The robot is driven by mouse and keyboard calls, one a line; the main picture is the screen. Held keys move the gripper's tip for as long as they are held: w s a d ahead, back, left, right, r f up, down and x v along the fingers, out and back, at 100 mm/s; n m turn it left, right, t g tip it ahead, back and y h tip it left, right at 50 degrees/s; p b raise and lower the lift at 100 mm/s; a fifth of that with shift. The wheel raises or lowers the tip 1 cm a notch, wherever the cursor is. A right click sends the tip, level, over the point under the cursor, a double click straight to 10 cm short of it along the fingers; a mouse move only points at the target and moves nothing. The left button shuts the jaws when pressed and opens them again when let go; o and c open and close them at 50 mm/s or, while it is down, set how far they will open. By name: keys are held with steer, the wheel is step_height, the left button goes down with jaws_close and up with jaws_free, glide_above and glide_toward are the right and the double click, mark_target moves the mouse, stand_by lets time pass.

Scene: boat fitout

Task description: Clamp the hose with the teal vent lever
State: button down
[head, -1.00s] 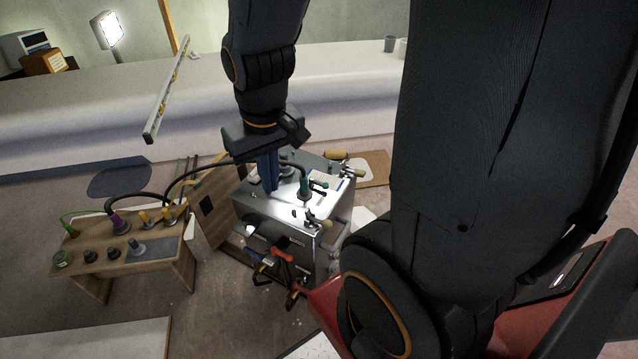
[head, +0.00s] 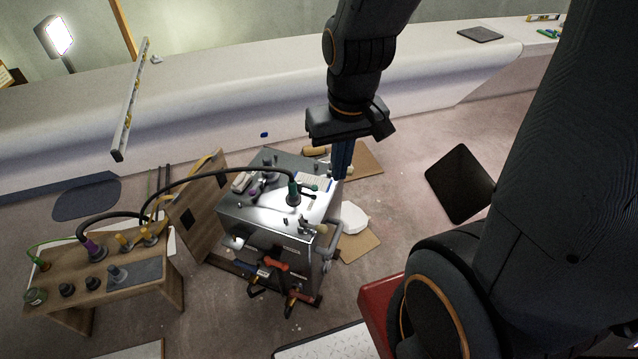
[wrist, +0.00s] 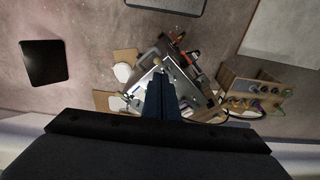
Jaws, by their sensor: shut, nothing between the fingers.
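A black hose (head: 205,174) arches from the wooden bench to the top of the metal tank (head: 262,214). It ends there in an upright green fitting (head: 294,191). A small dark teal lever (head: 309,189) sticks out beside the fitting, to its right; its exact position is too small to tell. My gripper (head: 342,172) is shut and empty, its blue fingers pointing down. In the head view it appears to the right of the fitting, over the tank's back right corner. In the wrist view the fingers (wrist: 160,82) cover part of the tank, and the lever cannot be made out.
The wooden bench (head: 150,285) with several fittings stands left of the tank. A hinged wooden panel (head: 197,208) leans by the tank's left side. Red-handled tools (head: 277,267) hang at its front. A dark mat (head: 460,184) lies on open floor to the right.

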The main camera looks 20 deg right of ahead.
steer(key=w+a+f+n+h+b, duration=0.1)
steer(key=w+a+f+n+b, duration=0.1)
steer(key=w+f+n+b, duration=0.4)
steer(key=w+a+f+n+t+h+b, duration=0.1)
steer(key=w+f+n+b, duration=0.5)
steer(key=w+f+n, duration=0.8)
step_height(320, 180, down, 2)
steer(key=a+n, duration=0.1)
steer(key=n, duration=0.7)
steer(key=shift+w+a+f, duration=0.2)
steer(key=shift+w+a, duration=0.05)
steer(key=shift+w, duration=0.15)
steer(key=b+x, duration=0.3)
steer(key=x, duration=0.7)
steer(key=shift+w+d+f, duration=0.1)
steer(key=shift+d+f, duration=0.05)
steer(key=shift+f, duration=0.15)
steer(key=shift+w+d+r+p, duration=0.15)
steer(key=shift+w+d+p, duration=0.45)
steer(key=shift+w+d, duration=0.65)
steer(key=shift+w, duration=0.2)
steer(key=shift+a, duration=0.1)
